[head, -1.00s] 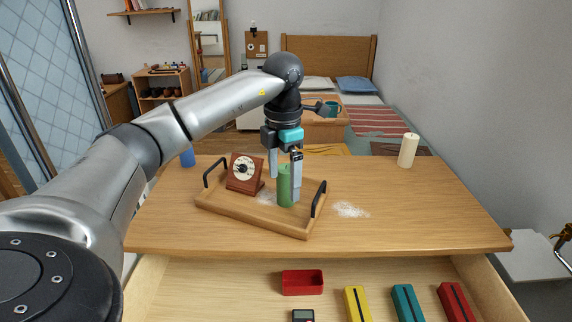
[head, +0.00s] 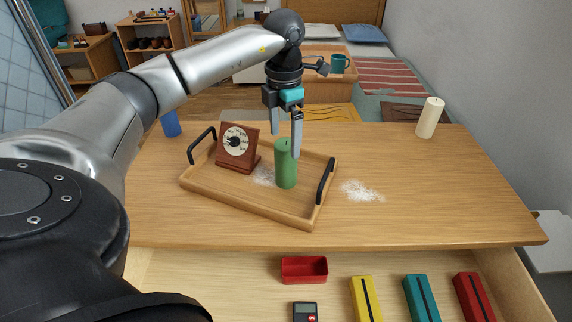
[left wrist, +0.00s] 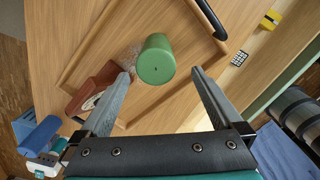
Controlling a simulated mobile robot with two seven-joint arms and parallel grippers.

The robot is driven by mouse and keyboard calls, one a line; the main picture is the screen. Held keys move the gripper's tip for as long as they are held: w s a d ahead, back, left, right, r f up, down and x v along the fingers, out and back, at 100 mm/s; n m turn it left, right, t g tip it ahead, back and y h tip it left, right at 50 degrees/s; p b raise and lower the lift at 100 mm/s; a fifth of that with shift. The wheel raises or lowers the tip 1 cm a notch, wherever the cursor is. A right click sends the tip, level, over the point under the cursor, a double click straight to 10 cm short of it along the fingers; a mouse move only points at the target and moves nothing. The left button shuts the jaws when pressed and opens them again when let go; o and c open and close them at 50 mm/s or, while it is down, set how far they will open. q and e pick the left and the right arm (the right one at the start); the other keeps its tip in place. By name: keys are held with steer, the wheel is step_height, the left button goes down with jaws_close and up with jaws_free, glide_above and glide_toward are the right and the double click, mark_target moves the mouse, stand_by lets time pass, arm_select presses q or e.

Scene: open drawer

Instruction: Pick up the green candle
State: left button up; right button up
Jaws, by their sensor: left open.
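The green candle (head: 286,164) stands upright on the wooden tray (head: 262,209). My left gripper (head: 286,146) is open above it, its fingertips near the candle's top. In the left wrist view the candle (left wrist: 156,60) shows from above, just beyond and between the two open fingers (left wrist: 160,75). Nothing is held. My right gripper is not in view.
A brown clock (head: 238,147) stands on the tray left of the candle. The tray has black handles (head: 326,181). White powder (head: 361,190) lies right of it. A cream candle (head: 430,118) and a blue object (head: 171,123) stand farther back. The open drawer (head: 220,285) holds several items.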

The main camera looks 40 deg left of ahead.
mark_target(285, 146)
arm_select(q)
step_height(285, 146, down, 4)
steer(key=shift+f+b, duration=0.1)
steer(key=shift+b, duration=0.45)
steer(key=shift+w+f+b, duration=0.15)
steer(key=shift+f+b, duration=0.3)
steer(key=shift+f, duration=0.55)
steer(key=shift+w+a+f+b, duration=0.15)
steer(key=shift+f+b, duration=0.4)
steer(key=shift+f, duration=1.4)
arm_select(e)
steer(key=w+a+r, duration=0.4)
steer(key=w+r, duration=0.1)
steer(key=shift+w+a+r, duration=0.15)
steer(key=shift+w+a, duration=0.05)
arm_select(q)
steer(key=shift+c, duration=0.4)
steer(key=shift+w+r, duration=0.1)
jaws_close()
